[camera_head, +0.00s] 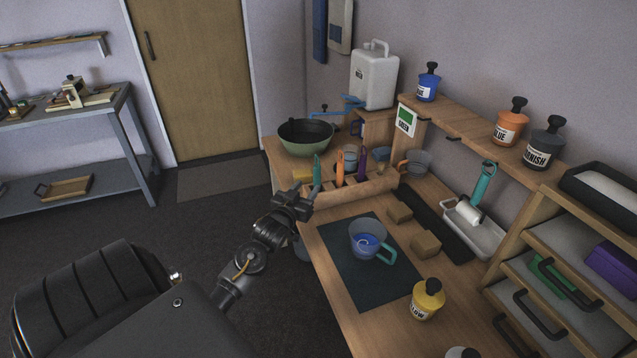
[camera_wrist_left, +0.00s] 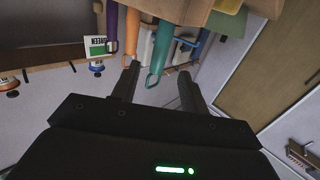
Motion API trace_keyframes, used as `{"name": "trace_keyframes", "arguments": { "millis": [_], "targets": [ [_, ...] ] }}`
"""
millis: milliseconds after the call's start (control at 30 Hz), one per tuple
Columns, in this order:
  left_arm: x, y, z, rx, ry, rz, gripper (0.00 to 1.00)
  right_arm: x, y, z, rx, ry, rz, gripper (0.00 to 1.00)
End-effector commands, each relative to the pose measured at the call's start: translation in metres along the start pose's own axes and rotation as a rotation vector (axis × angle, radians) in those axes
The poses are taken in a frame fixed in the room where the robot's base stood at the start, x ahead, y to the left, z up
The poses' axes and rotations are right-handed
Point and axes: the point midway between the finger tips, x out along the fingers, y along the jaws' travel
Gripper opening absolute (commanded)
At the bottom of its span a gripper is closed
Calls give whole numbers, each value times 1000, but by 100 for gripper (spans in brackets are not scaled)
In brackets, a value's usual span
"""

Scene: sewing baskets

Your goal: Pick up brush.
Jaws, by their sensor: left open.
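Several upright handles with looped ends stand in a wooden holder (camera_head: 350,196) on the bench: a teal handle (camera_head: 317,170), an orange handle (camera_head: 339,168) and a purple handle (camera_head: 362,161). Their lower ends are hidden, so I cannot tell which is the brush. My left gripper (camera_head: 302,194) is open beside the holder's left end, close to the teal handle. In the left wrist view, the teal handle (camera_wrist_left: 161,48) reaches between the fingertips of the left gripper (camera_wrist_left: 158,73), with no visible grip. The orange handle (camera_wrist_left: 132,38) and purple handle (camera_wrist_left: 111,28) are left of it.
A dark mat (camera_head: 340,262) carries a grey cup (camera_head: 364,240) with blue contents. Wooden blocks (camera_head: 426,244) and a yellow bottle (camera_head: 428,300) are nearby. A green bowl (camera_head: 305,138) stands behind the holder. A paint tray (camera_head: 482,240) lies to the right. Open floor is left of the bench.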

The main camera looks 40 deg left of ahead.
Motion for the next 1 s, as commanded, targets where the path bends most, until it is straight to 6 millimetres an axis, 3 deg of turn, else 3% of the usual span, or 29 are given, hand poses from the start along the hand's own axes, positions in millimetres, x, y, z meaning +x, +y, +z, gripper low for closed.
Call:
{"name": "trace_keyframes", "arguments": {
  "millis": [200,433,733,1000],
  "targets": [
    [26,-1,0,1,1,-1,44,-2,-3,-3,1,3,-3,36],
    [34,0,0,1,0,1,44,-3,0,-24,1,33,0,36],
    [75,1,1,0,0,1,44,-12,-1,-16,1,21,-1,36],
    [81,1,2,1,0,1,44,-12,0,-12,0,16,0,36]
  ]
}}
